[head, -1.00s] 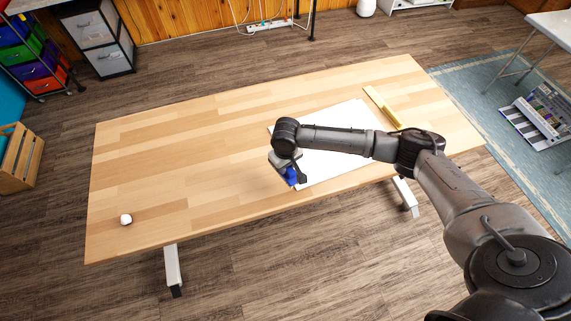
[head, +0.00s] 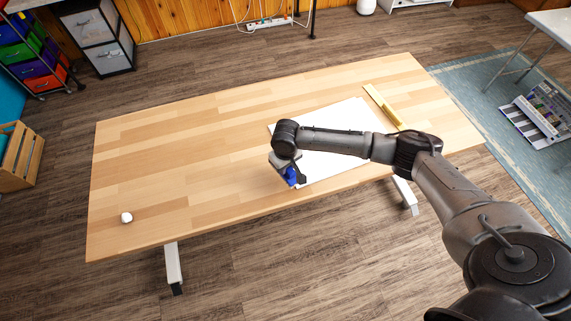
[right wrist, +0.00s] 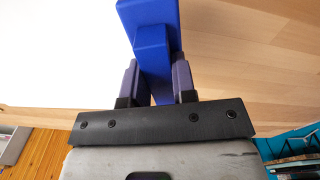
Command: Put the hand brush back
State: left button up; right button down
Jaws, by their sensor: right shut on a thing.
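The hand brush shows as a blue piece (head: 291,176) held in my right gripper (head: 293,181) near the front edge of the wooden table. In the right wrist view, my right gripper (right wrist: 155,85) is shut on the blue hand brush (right wrist: 153,45), with one finger on each side of it. The brush is over or beside the left edge of the white sheet; whether it touches the table I cannot tell. Its bristles are not clearly seen. My left gripper is not in view.
The wooden table (head: 190,150) is mostly bare on its left half. A white sheet (head: 345,155) lies under my right arm. A yellow strip (head: 382,106) lies at the back right. A small white object (head: 126,217) sits at the front left.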

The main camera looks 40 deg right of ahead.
jog(key=shift+f, duration=0.55)
jog(key=shift+f, duration=0.15)
jog(key=shift+f, duration=0.45)
dwell(0.7)
jog(key=c, duration=0.8)
grip_release()
jog(key=shift+f, duration=0.15)
jog(key=shift+c, duration=0.2)
jog(key=shift+o, duration=0.4)
jog(key=o, duration=0.8)
jog(key=shift+c, duration=0.2)
